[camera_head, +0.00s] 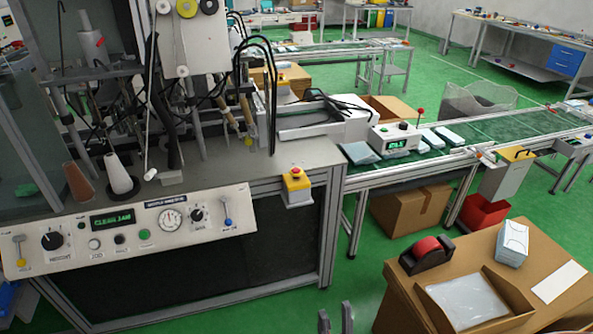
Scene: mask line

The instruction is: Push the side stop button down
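The side stop button (296,170) is a red button on top of a yellow box (298,186). The box is mounted at the right front corner of the machine table. The button looks raised. My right gripper (336,318) shows only as two dark fingertips at the bottom edge, with a gap between them. It is empty and lies well below the button in the picture, not touching it. The rest of it is out of frame. My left gripper is not in view.
The machine's front panel (130,228) has knobs, levers and a display reading "CLEAR JAM". A conveyor (400,165) runs to the right. A cardboard-brown table (410,300) with a tape dispenser (426,252) stands at the lower right. Green floor (350,265) lies between.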

